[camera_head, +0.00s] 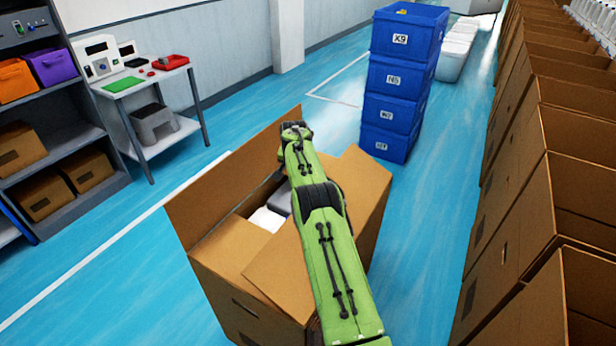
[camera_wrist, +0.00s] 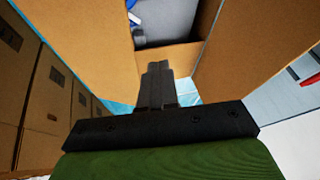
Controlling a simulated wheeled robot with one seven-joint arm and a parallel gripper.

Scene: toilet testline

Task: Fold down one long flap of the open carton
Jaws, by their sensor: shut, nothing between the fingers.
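The open brown carton (camera_head: 232,295) stands on the floor in the head view. A long flap (camera_head: 225,185) stands up along its far left side. A flap (camera_head: 360,185) rises at the right, and another panel (camera_head: 285,270) shows beside my green arm. White and grey contents (camera_head: 266,219) show inside. My arm reaches over the carton and hides part of it; the fingers cannot be made out there. In the wrist view my gripper (camera_wrist: 157,66) is shut and empty, between a left cardboard panel (camera_wrist: 85,45) and a right one (camera_wrist: 255,45). Contact with either cannot be told.
Stacked blue crates (camera_head: 400,85) stand behind the carton. A long row of open cartons (camera_head: 540,215) lines the right. A white table (camera_head: 160,80) and a dark shelf (camera_head: 60,120) stand at the left. Blue floor is clear around the carton.

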